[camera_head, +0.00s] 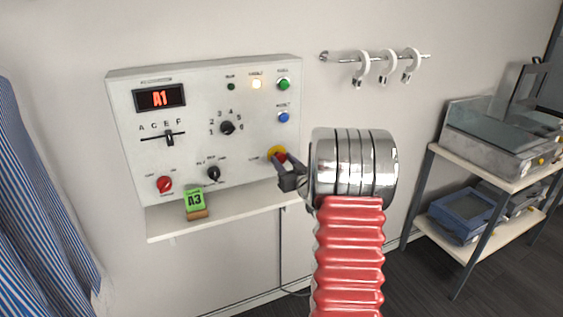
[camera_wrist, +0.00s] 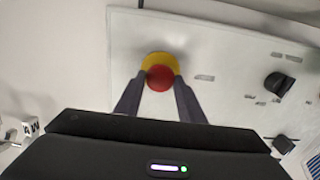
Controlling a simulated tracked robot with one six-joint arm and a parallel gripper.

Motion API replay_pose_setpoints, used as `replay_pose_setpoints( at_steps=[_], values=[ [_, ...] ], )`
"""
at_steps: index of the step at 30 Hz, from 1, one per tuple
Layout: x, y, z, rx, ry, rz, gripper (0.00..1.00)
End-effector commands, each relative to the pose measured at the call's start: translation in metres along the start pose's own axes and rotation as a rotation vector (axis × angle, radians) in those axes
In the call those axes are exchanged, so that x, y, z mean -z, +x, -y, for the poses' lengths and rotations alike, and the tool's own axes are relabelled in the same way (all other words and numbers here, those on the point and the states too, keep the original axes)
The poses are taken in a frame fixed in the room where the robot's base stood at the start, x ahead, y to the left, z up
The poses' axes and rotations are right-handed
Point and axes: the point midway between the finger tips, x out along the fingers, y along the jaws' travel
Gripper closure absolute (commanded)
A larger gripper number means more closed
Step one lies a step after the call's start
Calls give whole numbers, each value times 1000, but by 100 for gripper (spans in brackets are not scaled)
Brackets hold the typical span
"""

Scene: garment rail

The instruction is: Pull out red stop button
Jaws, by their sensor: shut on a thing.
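The red stop button (camera_wrist: 160,78) sits on a round yellow base (camera_wrist: 158,60) on the control panel. In the head view the yellow base (camera_head: 276,152) shows at the panel's lower right, with the button partly hidden by my gripper. My gripper (camera_head: 284,165) is at the button, and in the wrist view its two dark fingers (camera_wrist: 160,82) are on either side of the red cap, shut on it. I cannot tell whether the button is pushed in or out.
The white control panel (camera_head: 200,110) has a display reading A1, a slider, knobs and a lit lamp (camera_head: 256,84). A green A3 tag (camera_head: 195,201) stands on the shelf (camera_head: 225,213) below. A rail with white rings (camera_head: 387,66) is at upper right. A rack (camera_head: 470,195) stands right.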

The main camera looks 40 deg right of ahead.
Motion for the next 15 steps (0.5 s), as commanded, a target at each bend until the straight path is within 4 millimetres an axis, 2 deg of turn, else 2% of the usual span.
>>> replay_pose_setpoints(
  at_steps=[1, 2, 9, 15],
  values=[
    [-2, -2, 1, 1, 1, 3, 100],
    [-2, -2, 1, 1, 1, 4, 64],
    [-2, -1, 0, 1, 1, 3, 48],
    [-2, -1, 0, 1, 1, 3, 48]
  ],
)
